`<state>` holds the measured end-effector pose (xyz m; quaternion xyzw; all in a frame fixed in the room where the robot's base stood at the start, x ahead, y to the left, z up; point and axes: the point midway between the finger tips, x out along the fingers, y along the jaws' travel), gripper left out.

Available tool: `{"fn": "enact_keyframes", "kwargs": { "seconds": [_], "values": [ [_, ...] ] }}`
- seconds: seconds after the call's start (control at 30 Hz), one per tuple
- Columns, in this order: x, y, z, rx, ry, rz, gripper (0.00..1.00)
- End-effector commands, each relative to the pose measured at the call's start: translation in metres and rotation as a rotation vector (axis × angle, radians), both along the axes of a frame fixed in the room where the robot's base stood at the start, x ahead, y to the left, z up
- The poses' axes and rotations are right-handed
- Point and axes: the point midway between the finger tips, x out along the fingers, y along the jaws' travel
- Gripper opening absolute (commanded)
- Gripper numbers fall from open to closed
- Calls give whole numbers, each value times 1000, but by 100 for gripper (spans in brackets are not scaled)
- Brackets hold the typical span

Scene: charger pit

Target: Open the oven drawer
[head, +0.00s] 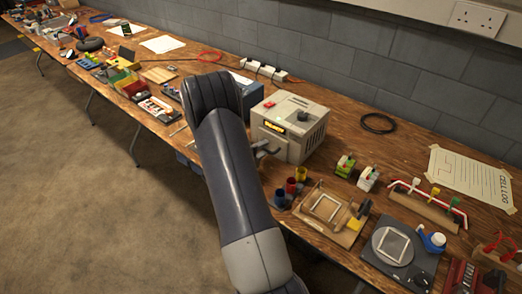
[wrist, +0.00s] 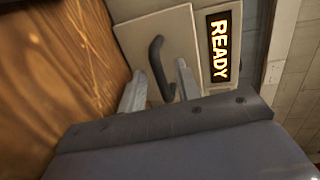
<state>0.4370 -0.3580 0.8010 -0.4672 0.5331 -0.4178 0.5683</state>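The oven (head: 291,124) is a beige box on the workbench in the head view, with a lit READY display that also shows in the wrist view (wrist: 220,47). In the wrist view, the oven's pale drawer front (wrist: 135,42) carries a dark curved handle (wrist: 157,67). The drawer looks closed. My gripper (wrist: 159,86) is open, with one finger on each side of the handle's lower part in the picture. I cannot tell whether either finger touches it. In the head view, my arm hides most of the gripper and part of the oven front.
The wooden bench (head: 383,158) is crowded. Small coloured cups (head: 291,185), a wooden fixture (head: 325,210) and green and white blocks (head: 345,166) stand right of my arm. The floor (head: 70,190) at left is clear.

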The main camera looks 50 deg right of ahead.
Motion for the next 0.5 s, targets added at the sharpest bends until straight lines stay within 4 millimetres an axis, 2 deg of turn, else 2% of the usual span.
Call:
{"fn": "enact_keyframes", "kwargs": {
  "seconds": [0.07, 0.4, 0.5],
  "values": [
    [0, 0, 0, 0, 0, 0, 32],
    [0, 0, 0, 0, 0, 0, 5],
    [0, 0, 0, 0, 0, 0, 0]
  ]
}}
